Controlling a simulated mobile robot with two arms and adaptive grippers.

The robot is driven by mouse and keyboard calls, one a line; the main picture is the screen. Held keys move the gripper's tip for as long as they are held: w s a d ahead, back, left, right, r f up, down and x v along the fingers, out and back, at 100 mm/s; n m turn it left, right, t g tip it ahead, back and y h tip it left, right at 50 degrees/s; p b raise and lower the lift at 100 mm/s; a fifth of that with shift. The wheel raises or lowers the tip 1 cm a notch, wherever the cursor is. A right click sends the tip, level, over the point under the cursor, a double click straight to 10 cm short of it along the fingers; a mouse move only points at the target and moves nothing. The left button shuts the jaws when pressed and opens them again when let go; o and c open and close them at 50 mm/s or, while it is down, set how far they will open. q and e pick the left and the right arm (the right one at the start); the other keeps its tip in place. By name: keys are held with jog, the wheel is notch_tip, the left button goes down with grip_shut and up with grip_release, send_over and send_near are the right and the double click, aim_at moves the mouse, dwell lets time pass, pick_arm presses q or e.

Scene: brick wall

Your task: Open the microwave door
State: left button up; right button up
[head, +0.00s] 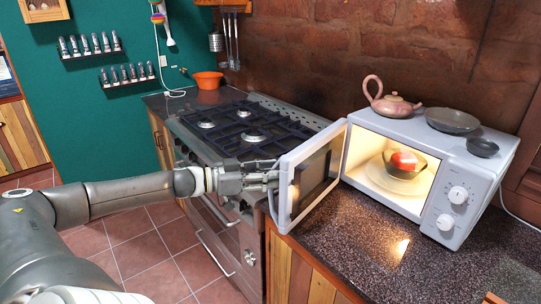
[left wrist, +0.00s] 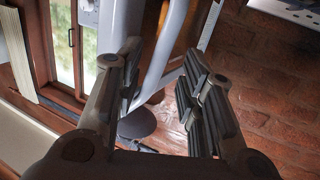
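The white microwave (head: 425,165) stands on the dark speckled counter. Its door (head: 306,178) is swung wide open toward the left, and the lit inside shows a bowl with a red item (head: 403,163) on the turntable. My left gripper (head: 272,180) is at the outer side of the door, by its free edge. In the left wrist view the fingers (left wrist: 165,85) are spread apart, with a pale curved bar (left wrist: 170,60), seemingly the door handle, showing between and beyond them. I cannot tell whether either finger touches it. My right gripper is not in view.
A stove (head: 235,130) stands left of the door. A pink teapot (head: 390,100), a dark dish (head: 452,120) and a small dark bowl (head: 482,147) sit on top of the microwave. The counter (head: 370,235) in front of the microwave is clear.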

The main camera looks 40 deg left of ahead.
pick_arm(q)
jog(key=shift+w+d+r, duration=0.1)
jog(key=shift+d+r, duration=0.1)
jog(key=shift+r, duration=0.6)
jog(key=shift+a+p, duration=0.2)
jog(key=shift+p, duration=0.1)
jog(key=s+a+p, duration=0.1)
jog(key=s+a, duration=0.3)
jog(key=a, duration=0.7)
jog(key=shift+s+a+f, duration=0.15)
jog(key=shift+f, duration=0.25)
jog(key=shift+p, duration=0.3)
